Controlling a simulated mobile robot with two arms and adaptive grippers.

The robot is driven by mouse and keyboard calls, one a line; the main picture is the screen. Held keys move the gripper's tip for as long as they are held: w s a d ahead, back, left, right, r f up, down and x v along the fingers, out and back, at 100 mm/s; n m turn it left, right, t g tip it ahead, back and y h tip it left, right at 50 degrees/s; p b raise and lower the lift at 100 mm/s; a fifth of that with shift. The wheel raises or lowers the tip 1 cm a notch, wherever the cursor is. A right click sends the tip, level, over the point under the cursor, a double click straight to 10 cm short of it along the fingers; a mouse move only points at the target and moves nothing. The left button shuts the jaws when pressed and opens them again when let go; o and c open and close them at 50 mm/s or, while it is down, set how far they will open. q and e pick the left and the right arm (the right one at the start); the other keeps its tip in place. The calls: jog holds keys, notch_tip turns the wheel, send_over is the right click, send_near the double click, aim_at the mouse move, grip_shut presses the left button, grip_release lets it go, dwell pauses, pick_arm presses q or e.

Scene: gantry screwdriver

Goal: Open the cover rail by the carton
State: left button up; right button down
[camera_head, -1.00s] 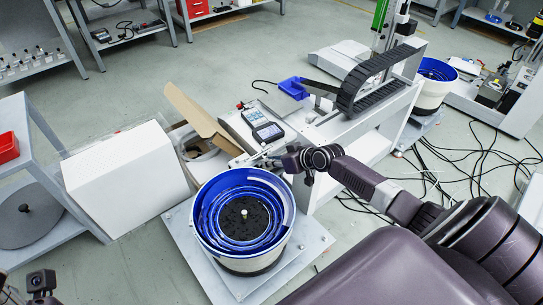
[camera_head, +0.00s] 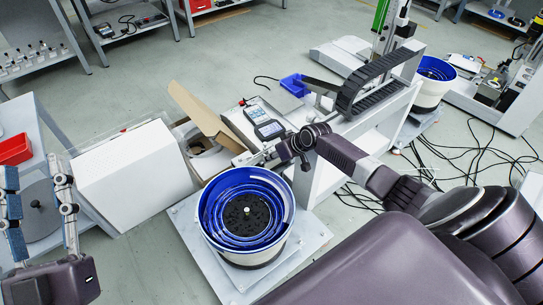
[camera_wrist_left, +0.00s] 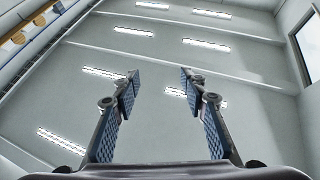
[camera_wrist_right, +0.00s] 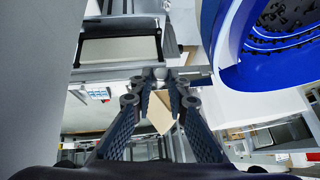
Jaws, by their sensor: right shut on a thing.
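The open carton (camera_head: 210,118) stands at the left end of the gantry machine, with one brown flap raised. My right gripper (camera_head: 256,160) is low beside the carton, between the blue bowl and the handheld screen device. In the right wrist view its fingertips (camera_wrist_right: 160,84) are close together on a small pale part of the cover rail (camera_wrist_right: 160,73). The rest of the rail is hard to make out. My left gripper (camera_head: 38,178) is at the far left, pointing up, open and empty. Its spread fingers (camera_wrist_left: 160,80) show against the ceiling in the left wrist view.
A blue-lined bowl feeder (camera_head: 246,255) stands just in front of my right gripper. The screen device (camera_head: 264,122) lies on the machine top behind it. A white box (camera_head: 130,180) is left of the carton. Black cables (camera_head: 465,155) lie on the floor to the right.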

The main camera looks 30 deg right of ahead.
jog(key=shift+a, duration=0.1)
dwell(0.5)
jog(key=c, duration=1.9)
grip_release()
jog(key=shift+r, duration=0.1)
jog(key=v, duration=1.2)
